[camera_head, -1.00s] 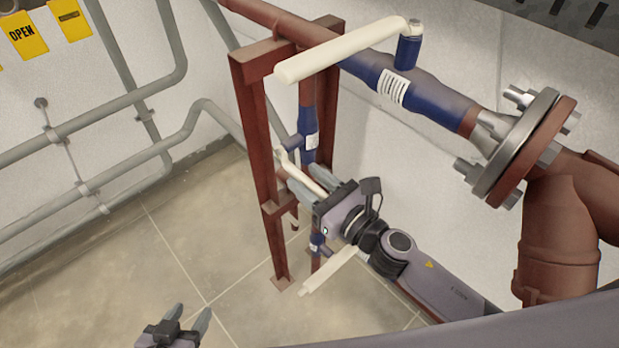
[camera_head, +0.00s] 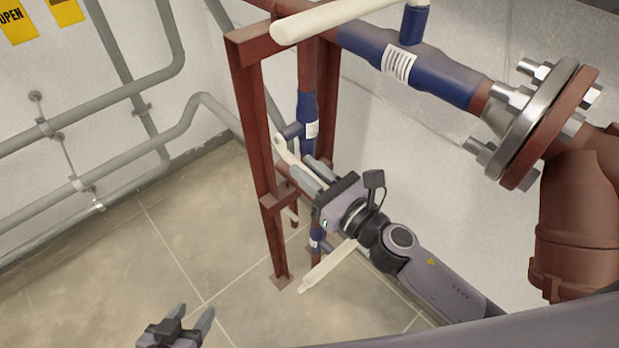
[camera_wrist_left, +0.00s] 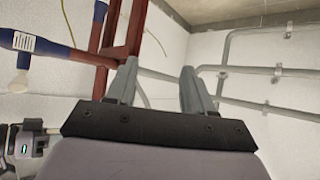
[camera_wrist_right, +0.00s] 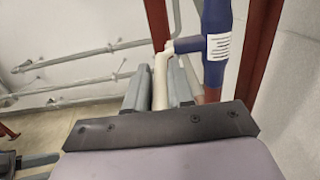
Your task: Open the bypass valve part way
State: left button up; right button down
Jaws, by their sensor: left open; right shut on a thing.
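A blue valve (camera_head: 307,118) with a white label sits on the upright red-brown pipe inside the frame. Its cream lever (camera_head: 283,150) angles down from the valve's side stem. My right gripper (camera_head: 296,168) is shut on this lever. In the right wrist view the lever (camera_wrist_right: 161,75) runs down between the fingers, and the blue valve (camera_wrist_right: 216,40) stands just right of them. The lever's lower part is hidden by the gripper. My left gripper (camera_head: 195,325) is open and empty, low at the left, well away from the valve; its spread fingers also show in the left wrist view (camera_wrist_left: 157,85).
A larger blue valve (camera_head: 440,75) with a long cream lever (camera_head: 335,18) lies above. A small lower blue valve (camera_head: 316,238) has its own cream lever (camera_head: 328,267). The red-brown frame (camera_head: 255,130) stands beside my right gripper. Floor at left is clear.

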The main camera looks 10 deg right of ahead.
jog(key=shift+f+b, duration=0.5)
jog(key=shift+b, duration=0.5)
jog(key=t+b, duration=0.1)
jog(key=b, duration=0.2)
jog(key=shift+f+y, duration=0.3)
jog(key=shift+y, duration=0.1)
pick_arm(q)
notch_tip(320, 180, down, 9)
jog(key=b, duration=0.5)
pick_arm(e)
jog(key=shift+w+f+t, duration=0.1)
jog(key=shift+f+t, duration=0.2)
jog(key=shift+f, duration=0.05)
jog(key=shift+f+y, duration=0.1)
jog(key=shift+y, duration=0.2)
jog(key=shift+f+b, duration=0.1)
jog(key=shift+b, duration=0.65)
pick_arm(q)
jog(key=w+d+r+m+t+h+b, duration=0.1)
jog(key=w+d+r+b, duration=0.1)
jog(key=w+d+b, duration=0.1)
jog(key=shift+d+r+h+b, duration=0.15)
jog(key=shift+d+h+b, duration=0.25)
jog(key=shift+d+b, duration=0.55)
pick_arm(e)
jog(key=shift+w+a+f+t+y, duration=0.15)
jog(key=shift+t+y, duration=0.25)
jog(key=shift+t, duration=0.3)
pick_arm(q)
jog(key=shift+w+d, duration=0.1)
